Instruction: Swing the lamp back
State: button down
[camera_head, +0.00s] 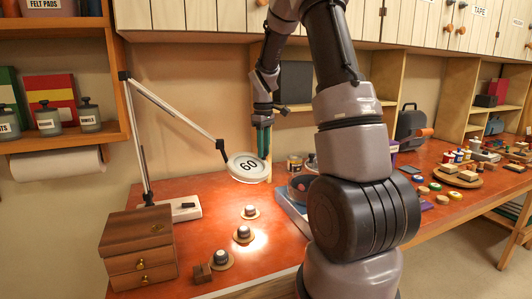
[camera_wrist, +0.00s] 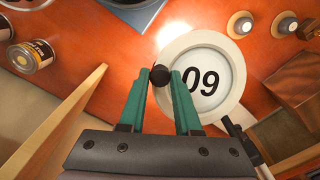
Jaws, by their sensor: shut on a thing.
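The desk lamp has a round white head marked 60 (camera_head: 247,167), lit and shining down on the red-brown worktop. Its jointed white arm (camera_head: 175,112) runs up from a base (camera_head: 180,207) at the left of the worktop. In the wrist view the lamp head (camera_wrist: 206,85) fills the area right of my fingers. My gripper (camera_wrist: 162,80) has green fingers and is shut on a small dark round knob (camera_wrist: 160,75) at the lamp head's edge. In the head view my gripper (camera_head: 264,143) stands upright at the head's far right side.
A wooden drawer box (camera_head: 138,247) stands at the front left. Several small round pieces (camera_head: 243,234) sit under the light. A can (camera_head: 295,164) and a blue tray (camera_head: 291,205) are right of the lamp. A wooden divider (camera_wrist: 50,125) is close beside my gripper.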

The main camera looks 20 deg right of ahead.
jog(key=w+n, duration=0.2)
jog(key=w, duration=0.6)
jog(key=shift+w+r+n, duration=0.15)
jog(key=shift+w+n, duration=0.15)
jog(key=shift+w, duration=0.1)
jog(key=shift+d, duration=0.1)
jog(key=c, duration=1)
grip_release()
jog(key=o, duration=0.4)
jog(key=shift+w, duration=0.2)
jog(key=shift+s, duration=0.1)
notch_tip(320, 180, up, 7)
jog(key=shift+r, duration=0.15)
